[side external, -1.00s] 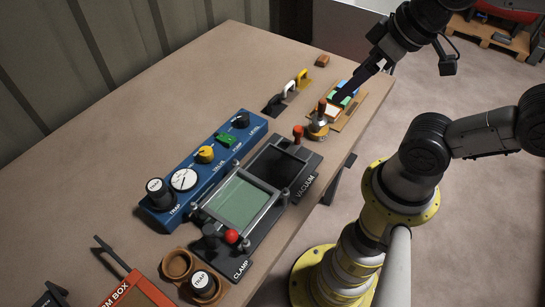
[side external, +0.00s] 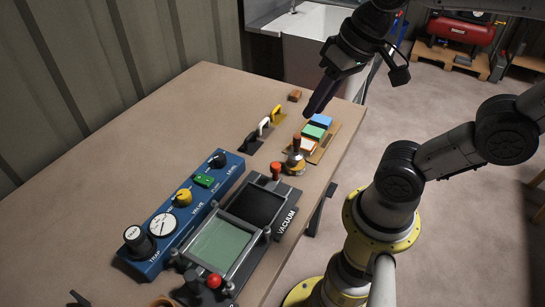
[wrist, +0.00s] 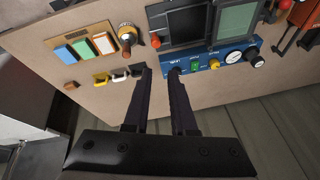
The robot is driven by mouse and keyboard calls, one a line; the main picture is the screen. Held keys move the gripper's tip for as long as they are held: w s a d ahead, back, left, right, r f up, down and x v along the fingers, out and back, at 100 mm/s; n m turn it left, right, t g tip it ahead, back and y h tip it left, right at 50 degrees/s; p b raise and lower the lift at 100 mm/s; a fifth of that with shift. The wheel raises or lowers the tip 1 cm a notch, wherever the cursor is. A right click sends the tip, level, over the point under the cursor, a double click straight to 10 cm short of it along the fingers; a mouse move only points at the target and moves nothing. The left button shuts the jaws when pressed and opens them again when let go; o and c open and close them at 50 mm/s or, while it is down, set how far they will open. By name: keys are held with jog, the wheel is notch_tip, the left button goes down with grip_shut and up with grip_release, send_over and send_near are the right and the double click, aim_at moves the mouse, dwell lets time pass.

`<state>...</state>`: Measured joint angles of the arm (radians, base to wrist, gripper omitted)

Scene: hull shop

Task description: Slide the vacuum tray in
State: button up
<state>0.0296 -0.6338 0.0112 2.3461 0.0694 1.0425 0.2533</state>
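The vacuum tray (side external: 257,207) is a dark square plate at the end of the black fixture marked VACUUM, with a red knob (side external: 276,170) at its far corner. It also shows at the top of the wrist view (wrist: 187,25), with its red knob (wrist: 155,41). A framed pale green window (side external: 220,245) is beside the tray, with a red ball knob (side external: 214,281) at its near end. My gripper (side external: 308,113) is raised behind the fixture, near the coloured blocks, away from the tray. In the wrist view its two fingers (wrist: 160,72) stand apart with nothing between them.
A blue panel (side external: 190,215) with gauge and knobs runs along the fixture's left. A brass tool (side external: 295,160) stands beyond the tray. Blue, green and white-orange blocks (side external: 314,131) lie on a wooden board. Black, white and yellow handles (side external: 264,130) lie left of them. The table's left side is clear.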

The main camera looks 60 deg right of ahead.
jog(key=w, duration=0.1)
jog(key=w+m+g, duration=0.1)
jog(key=w+m, duration=0.1)
jog(key=shift+w+d+r+g, duration=0.15)
jog(key=shift+d+r+g, duration=0.05)
jog(key=shift+d+g, duration=0.1)
grip_shut()
jog(key=w+d+f+m+g+y, duration=0.3)
jog(key=w+d+f+m+g, duration=0.2)
jog(key=w+d+f+m, duration=0.35)
jog(key=shift+n, duration=0.75)
jog(key=x, duration=0.3)
jog(key=w+x, duration=0.1)
jog(key=x, duration=0.2)
jog(key=w+x, duration=0.1)
jog(key=x, duration=0.3)
jog(key=shift+d+f, duration=0.3)
jog(key=shift+d, duration=0.15)
jog(key=a, duration=0.1)
jog(key=s+a, duration=0.1)
jog(key=shift+s+a+f, duration=0.1)
jog(key=shift+a+f, duration=0.25)
jog(key=shift+s+a, duration=0.25)
jog(key=shift+a, duration=0.25)
jog(key=shift+a, duration=0.1)
send_over(249, 206)
